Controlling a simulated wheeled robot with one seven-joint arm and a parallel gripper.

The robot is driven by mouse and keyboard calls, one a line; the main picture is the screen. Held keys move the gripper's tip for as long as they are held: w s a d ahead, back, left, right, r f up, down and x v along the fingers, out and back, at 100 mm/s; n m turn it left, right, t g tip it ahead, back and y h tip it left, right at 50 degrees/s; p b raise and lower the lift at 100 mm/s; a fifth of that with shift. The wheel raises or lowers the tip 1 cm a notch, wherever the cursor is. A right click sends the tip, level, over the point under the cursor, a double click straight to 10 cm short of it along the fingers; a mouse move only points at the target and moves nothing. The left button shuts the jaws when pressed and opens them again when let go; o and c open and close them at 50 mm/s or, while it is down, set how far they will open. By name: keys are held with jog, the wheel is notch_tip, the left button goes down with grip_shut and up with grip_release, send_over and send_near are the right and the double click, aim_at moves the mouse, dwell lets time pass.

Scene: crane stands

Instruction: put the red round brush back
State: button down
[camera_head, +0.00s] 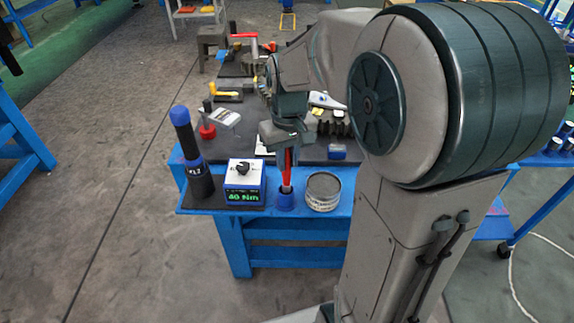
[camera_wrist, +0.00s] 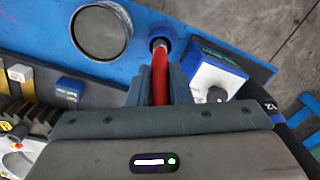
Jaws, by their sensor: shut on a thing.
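The red round brush (camera_head: 287,165) is upright in my gripper (camera_head: 286,148), which points down over the front of the bench. In the wrist view the red handle (camera_wrist: 160,84) lies between the two jaws of my gripper (camera_wrist: 158,80), which are shut on it. A small blue holder (camera_head: 285,202) stands directly below. The brush's grey lower end meets the dark mouth of this blue holder (camera_wrist: 157,31); how deep it reaches inside I cannot tell. My jaws hide part of the handle.
A torque tester (camera_head: 245,186) reading 40 Nm stands close left of the holder, and a round tin (camera_head: 323,190) close right. A blue-capped black tool (camera_head: 190,150) stands farther left. A small blue block (camera_head: 337,152) lies behind. The blue bench's front edge (camera_head: 310,212) is near.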

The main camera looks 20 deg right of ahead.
jog(key=shift+a+f, duration=0.1)
jog(key=shift+f, duration=0.25)
jog(key=shift+r, duration=0.15)
jog(key=shift+f, duration=0.4)
jog(key=c, duration=1.3)
grip_release()
jog(key=shift+r, duration=0.1)
jog(key=shift+r, duration=0.1)
